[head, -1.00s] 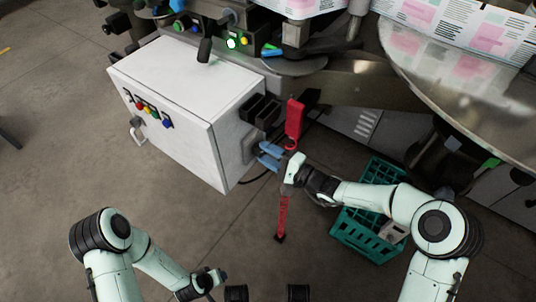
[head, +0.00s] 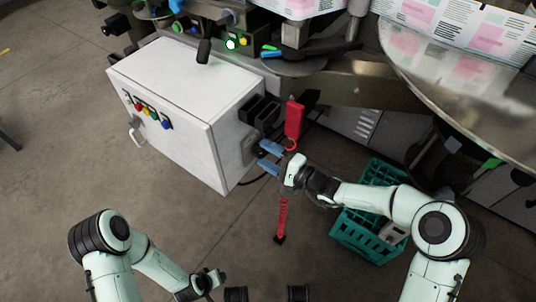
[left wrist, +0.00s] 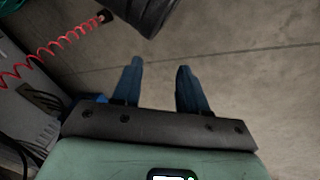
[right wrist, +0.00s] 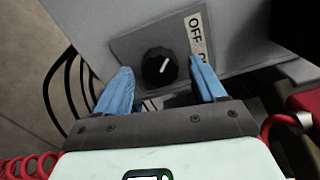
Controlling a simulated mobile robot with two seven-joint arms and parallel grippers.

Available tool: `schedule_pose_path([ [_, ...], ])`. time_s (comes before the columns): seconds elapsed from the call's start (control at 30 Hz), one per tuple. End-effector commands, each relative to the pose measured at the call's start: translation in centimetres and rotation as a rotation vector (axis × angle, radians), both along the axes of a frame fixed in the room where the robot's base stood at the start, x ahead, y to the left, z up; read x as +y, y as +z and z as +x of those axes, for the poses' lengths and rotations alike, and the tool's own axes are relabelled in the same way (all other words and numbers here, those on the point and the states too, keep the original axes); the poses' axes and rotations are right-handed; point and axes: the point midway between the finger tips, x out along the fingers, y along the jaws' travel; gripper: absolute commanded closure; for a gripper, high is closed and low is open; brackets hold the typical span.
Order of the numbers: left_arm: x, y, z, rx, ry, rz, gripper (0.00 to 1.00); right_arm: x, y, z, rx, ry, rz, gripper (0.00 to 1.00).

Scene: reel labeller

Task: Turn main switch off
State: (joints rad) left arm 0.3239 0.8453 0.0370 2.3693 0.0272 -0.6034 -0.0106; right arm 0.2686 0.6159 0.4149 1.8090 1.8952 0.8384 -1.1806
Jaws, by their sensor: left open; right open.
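The main switch (right wrist: 160,66) is a round black knob with a white pointer line, on a grey plate on the side of the white cabinet (head: 168,95). In the right wrist view the pointer is tilted up to the right. In the right wrist view the knob shows between and beyond the fingertips. My left gripper (left wrist: 158,75) is open and empty, low over the floor.
A red tool (head: 294,122) with a coiled red cord (head: 282,212) hangs close to my right gripper. A green crate (head: 366,238) stands on the floor below my right arm. Black boxes (head: 262,110) jut from the cabinet side above the gripper.

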Motion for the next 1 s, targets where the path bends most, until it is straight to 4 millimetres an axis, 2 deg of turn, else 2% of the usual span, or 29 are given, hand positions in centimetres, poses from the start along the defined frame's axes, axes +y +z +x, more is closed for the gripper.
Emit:
schedule_pose_path([
  [0.17,-0.3,0.5,-0.6,0.016,-0.006,-0.008,0.57,-1.8,0.1,-1.2,0.001,-0.003,-0.002,0.31],
  [0.4,-1.1,1.5,-2.1,0.053,-0.022,-0.027,0.57,-6.3,0.1,-4.4,0.001,-0.006,-0.003,0.31],
  [0.6,-1.6,2.0,-3.0,0.077,-0.032,-0.038,0.57,-9.3,0.1,-6.6,0.001,-0.004,-0.003,0.31],
  [0.8,-1.8,2.2,-3.4,0.089,-0.036,-0.044,0.57,-10.6,0.0,-7.7,0.0,-0.002,-0.002,0.31],
  [1.0,-1.8,2.2,-3.4,0.089,-0.037,-0.045,0.57,-10.8,0.0,-7.8,0.0,-0.002,-0.002,0.31],
])
